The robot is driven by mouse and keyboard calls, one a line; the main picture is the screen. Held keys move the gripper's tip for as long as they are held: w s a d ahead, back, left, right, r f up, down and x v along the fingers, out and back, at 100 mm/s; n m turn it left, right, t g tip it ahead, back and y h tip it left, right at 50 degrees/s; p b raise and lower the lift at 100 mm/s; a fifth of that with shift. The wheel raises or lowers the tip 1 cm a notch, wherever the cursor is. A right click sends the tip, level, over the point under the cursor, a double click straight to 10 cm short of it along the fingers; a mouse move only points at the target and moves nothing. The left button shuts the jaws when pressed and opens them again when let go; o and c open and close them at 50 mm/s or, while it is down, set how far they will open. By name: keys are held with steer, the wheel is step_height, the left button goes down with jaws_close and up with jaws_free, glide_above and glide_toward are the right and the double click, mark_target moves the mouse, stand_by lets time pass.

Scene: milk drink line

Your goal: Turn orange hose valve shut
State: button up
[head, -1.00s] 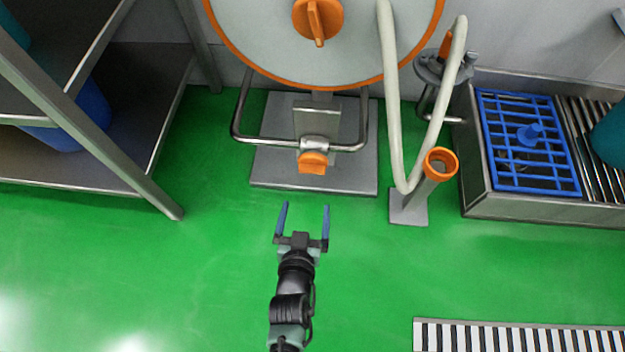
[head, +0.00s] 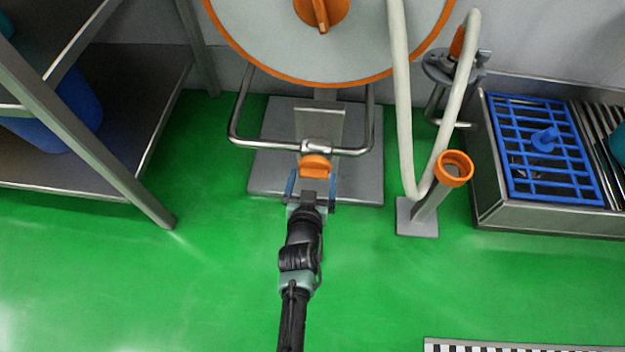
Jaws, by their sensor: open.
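The orange hose valve (head: 316,164) sits on a metal fitting at the front of the hose reel stand, below the reel, in the head view. My gripper (head: 311,178) is open, with one blue finger to the left and one to the right of the valve's near end. I cannot tell whether the fingers touch it. The near lower part of the valve is partly hidden by my gripper.
The hose reel (head: 355,48) hangs above, with a bent metal bar (head: 236,105) around the valve. A pale hose (head: 404,110) and an orange-topped post (head: 454,168) stand to the right. A metal shelf (head: 100,190) is at left. Green floor is clear in front.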

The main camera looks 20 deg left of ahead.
steer(key=c, duration=1.1)
steer(key=shift+r, duration=0.1)
steer(key=shift+c, duration=0.2)
